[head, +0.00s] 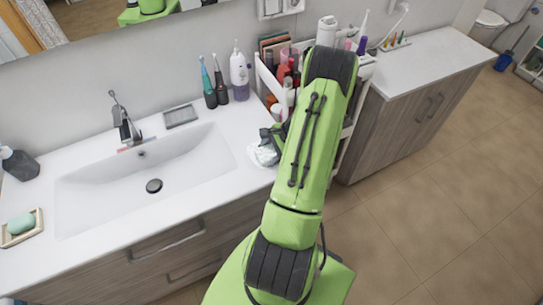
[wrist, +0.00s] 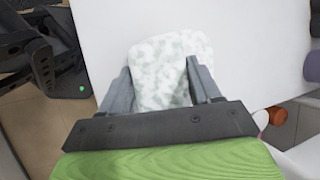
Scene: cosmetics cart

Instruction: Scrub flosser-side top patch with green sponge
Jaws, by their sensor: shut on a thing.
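My gripper (wrist: 160,88) is shut on the sponge (wrist: 168,65), a pale block mottled white and green, seen between the fingers in the wrist view. In the head view my gripper (head: 274,136) is at the right end of the white sink counter (head: 222,118), partly hidden by my arm. The mottled sponge (head: 263,154) shows there low over the counter; I cannot tell whether it touches. The white and purple flosser (head: 239,76) stands upright behind it near the wall. No separate patch can be made out; the sponge and arm cover that area.
A white cart (head: 262,76) full of bottles and cosmetics stands tight against the counter's right end. Two electric toothbrushes (head: 213,88) stand beside the flosser. The sink basin (head: 105,190) lies to the left, with a faucet (head: 124,120) behind. Another cabinet (head: 400,125) is at right.

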